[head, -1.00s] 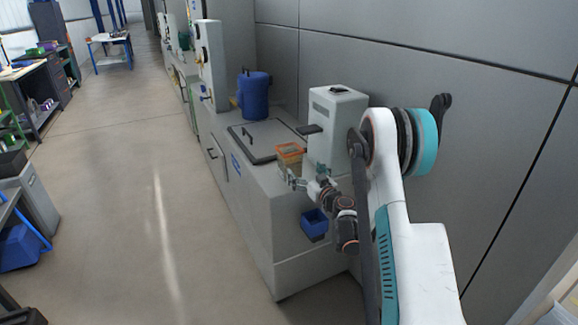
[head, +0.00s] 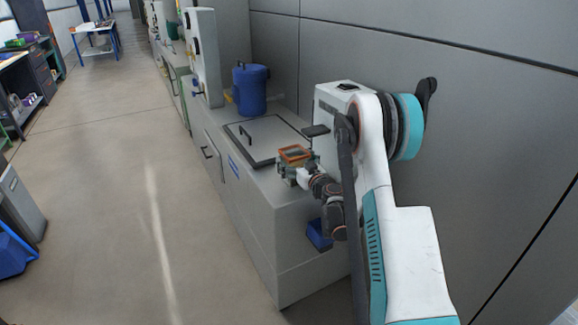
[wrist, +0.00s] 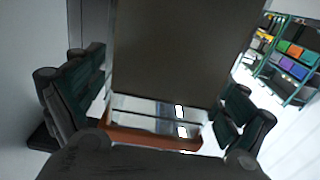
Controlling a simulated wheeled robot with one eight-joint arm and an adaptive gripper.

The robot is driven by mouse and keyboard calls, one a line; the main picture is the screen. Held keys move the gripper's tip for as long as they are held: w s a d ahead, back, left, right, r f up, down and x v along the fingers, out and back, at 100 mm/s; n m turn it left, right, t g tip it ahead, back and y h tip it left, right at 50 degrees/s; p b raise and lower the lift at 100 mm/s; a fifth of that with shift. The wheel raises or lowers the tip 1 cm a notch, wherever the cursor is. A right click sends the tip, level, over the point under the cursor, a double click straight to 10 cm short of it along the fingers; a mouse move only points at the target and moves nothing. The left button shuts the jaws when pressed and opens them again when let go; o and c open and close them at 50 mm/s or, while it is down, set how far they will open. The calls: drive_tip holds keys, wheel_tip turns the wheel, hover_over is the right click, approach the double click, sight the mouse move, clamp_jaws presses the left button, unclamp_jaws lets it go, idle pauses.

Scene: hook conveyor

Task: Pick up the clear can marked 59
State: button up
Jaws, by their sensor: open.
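A small clear can with an orange rim (head: 295,152) stands on the front end of the grey bench; I cannot read any number on it. My gripper (head: 297,168) is open at the can, with its fingers on either side of it. In the wrist view the open fingers (wrist: 157,110) flank a large dark face, with a clear strip and an orange-brown edge (wrist: 150,138) below it. I cannot tell whether the fingers touch the can.
A grey machine (head: 330,105) stands close to the right of the can. A hatch with a black frame (head: 262,160) and a blue drum (head: 250,90) lie farther along the bench. A blue bin (head: 319,235) hangs at the bench's end.

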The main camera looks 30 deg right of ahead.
drive_tip(key=shift+w, duration=0.1)
drive_tip(key=shift+r, duration=0.1)
drive_tip(key=shift+c, duration=1.1)
drive_tip(key=c, duration=1.4)
